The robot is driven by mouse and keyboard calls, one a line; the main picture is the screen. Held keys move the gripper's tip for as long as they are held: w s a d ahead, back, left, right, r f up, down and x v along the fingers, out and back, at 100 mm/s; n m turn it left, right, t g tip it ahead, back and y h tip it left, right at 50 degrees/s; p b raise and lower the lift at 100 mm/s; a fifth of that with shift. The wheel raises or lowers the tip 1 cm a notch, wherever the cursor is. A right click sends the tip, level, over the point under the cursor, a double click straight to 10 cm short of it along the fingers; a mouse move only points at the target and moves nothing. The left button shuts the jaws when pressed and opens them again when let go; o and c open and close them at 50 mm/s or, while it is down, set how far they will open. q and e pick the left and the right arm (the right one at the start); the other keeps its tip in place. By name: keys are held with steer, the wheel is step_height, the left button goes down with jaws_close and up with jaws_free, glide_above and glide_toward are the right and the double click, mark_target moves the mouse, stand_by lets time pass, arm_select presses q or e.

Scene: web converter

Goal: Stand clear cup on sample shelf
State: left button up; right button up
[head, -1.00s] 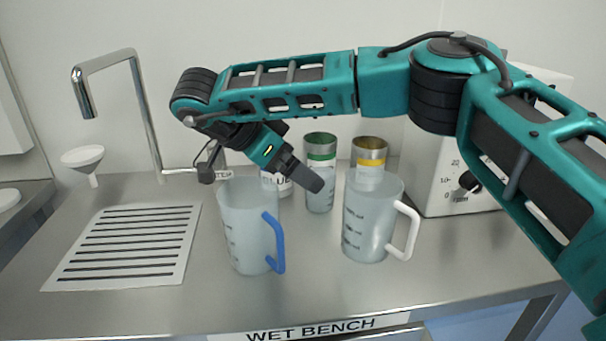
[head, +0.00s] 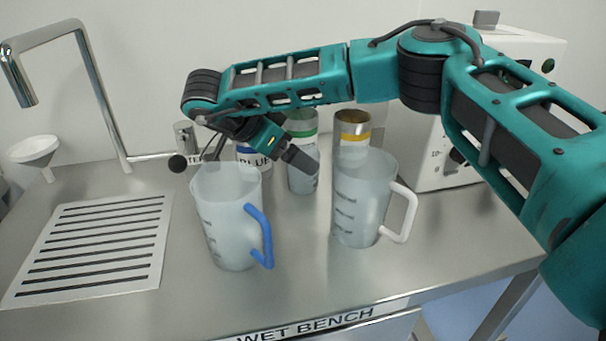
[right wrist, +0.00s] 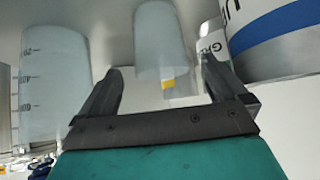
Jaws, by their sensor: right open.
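A small clear cup (head: 303,182) stands on the steel bench in front of the green-banded tin, behind and between two clear graduated jugs. My right gripper (head: 302,163) reaches down from the upper left, its dark fingers overlapping the cup's upper part in the head view. In the right wrist view the open fingers (right wrist: 163,66) show a clear cup (right wrist: 158,35) between them in the picture; whether it lies within their reach I cannot tell. A graduated clear vessel (right wrist: 54,85) stands left of them. My left gripper and the sample shelf are not in view.
A blue-handled jug (head: 228,225) and a white-handled jug (head: 362,205) stand in front. Behind are green-banded (head: 302,122), yellow-banded (head: 352,125) and blue-banded (right wrist: 280,35) tins. A tap (head: 95,90), funnel (head: 35,150) and slotted drain plate (head: 95,240) are left; a white machine (head: 440,155) is right.

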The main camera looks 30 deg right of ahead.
steer(key=x, duration=0.5)
steer(key=shift+a+f, duration=0.1)
steer(key=shift+a, duration=0.05)
steer(key=shift+c, duration=0.2)
steer(key=c, duration=1.1)
